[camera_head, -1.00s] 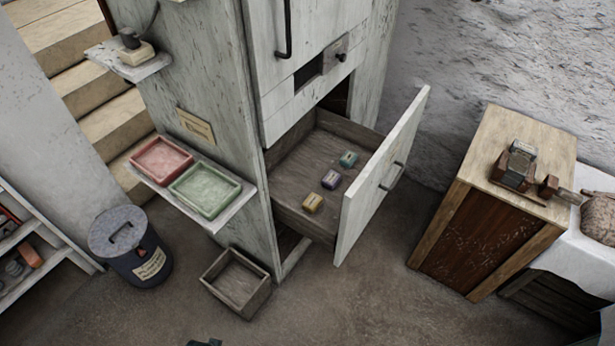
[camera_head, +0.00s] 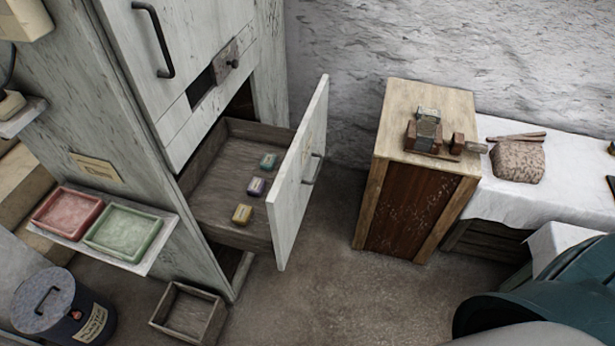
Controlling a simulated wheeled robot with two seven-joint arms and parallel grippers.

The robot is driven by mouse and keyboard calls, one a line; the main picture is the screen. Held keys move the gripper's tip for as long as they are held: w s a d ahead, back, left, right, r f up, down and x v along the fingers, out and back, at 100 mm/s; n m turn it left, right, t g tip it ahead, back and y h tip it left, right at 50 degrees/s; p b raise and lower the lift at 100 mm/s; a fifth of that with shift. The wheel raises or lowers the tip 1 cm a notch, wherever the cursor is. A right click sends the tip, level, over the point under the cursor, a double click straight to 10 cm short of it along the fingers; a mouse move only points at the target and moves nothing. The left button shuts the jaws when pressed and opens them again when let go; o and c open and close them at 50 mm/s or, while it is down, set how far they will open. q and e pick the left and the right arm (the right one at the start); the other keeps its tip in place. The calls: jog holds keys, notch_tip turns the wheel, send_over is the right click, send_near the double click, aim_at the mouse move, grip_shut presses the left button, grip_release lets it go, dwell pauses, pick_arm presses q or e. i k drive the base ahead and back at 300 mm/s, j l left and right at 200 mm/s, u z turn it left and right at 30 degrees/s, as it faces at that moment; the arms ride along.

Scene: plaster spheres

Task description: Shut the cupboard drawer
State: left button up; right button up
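The cupboard (camera_head: 127,88) is tall, whitewashed and worn, at the left of the head view. Its drawer (camera_head: 210,194) is pulled well out, with a pale front panel (camera_head: 298,181) bearing a dark handle (camera_head: 313,169). Neither of my grippers shows in the view. A dark teal rounded shape at the lower right corner is partly cut off.
A wooden cabinet (camera_head: 416,205) stands right of the drawer, beside a table with a white cloth (camera_head: 571,186). A small wooden box (camera_head: 189,314) and a lidded bin (camera_head: 45,305) stand on the floor at lower left. The floor before the drawer front is clear.

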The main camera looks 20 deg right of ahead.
aim_at(214, 183)
jog(key=i+l, duration=0.15)
jog(key=l, duration=0.2)
jog(key=i+l+u, duration=0.1)
jog(key=l, duration=0.2)
jog(key=i+l, duration=0.2)
jog(key=l, duration=0.15)
jog(key=i+l+u, duration=0.1)
jog(key=l, duration=0.25)
jog(key=i+l, duration=0.15)
jog(key=l, duration=0.2)
